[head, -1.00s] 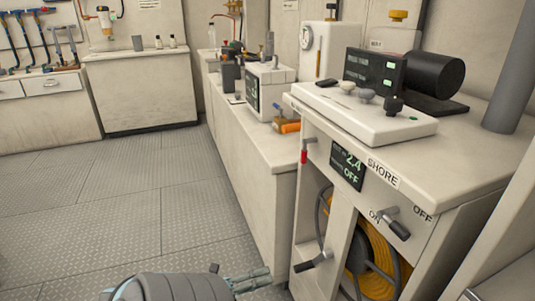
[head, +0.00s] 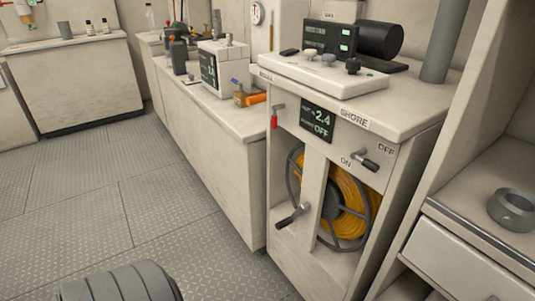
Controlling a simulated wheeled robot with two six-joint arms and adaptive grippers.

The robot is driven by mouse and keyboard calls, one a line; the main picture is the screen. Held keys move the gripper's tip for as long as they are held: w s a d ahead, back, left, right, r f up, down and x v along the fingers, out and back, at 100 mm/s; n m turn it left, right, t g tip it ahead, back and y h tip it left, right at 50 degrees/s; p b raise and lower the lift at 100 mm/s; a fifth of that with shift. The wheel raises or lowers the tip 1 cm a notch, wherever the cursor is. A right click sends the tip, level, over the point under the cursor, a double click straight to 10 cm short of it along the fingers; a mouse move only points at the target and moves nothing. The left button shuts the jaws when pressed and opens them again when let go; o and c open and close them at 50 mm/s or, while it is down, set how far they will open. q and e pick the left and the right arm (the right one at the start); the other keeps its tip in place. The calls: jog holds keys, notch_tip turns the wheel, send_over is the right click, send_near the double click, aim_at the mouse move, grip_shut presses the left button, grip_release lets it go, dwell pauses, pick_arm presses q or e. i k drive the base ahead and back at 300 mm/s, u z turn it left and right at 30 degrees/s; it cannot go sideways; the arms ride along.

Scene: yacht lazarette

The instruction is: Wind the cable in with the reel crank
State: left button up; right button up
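The cable reel (head: 326,208) sits inside the open front of the white cabinet, with a dark spoked rim and hub. Yellow-orange cable (head: 350,203) is wound on it; a white upright post hides part of the reel. The reel crank (head: 292,215), a dark grip on a short metal arm, sticks out in front of the post, low and to the left. Nothing touches it. Neither gripper shows; only a grey rounded link of my arm is at the bottom edge.
The cabinet's display (head: 317,119) reads 2.4 and OFF, beside a SHORE label. A dark-gripped lever (head: 366,161) sits between ON and OFF marks. A red-handled lever (head: 274,118) is at the left corner. A grey ring (head: 511,209) lies on the right counter. The left floor is clear.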

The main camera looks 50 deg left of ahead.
aim_at(280, 225)
jog(key=z, duration=0.25)
jog(key=k, duration=0.1)
jog(key=u, duration=1.3)
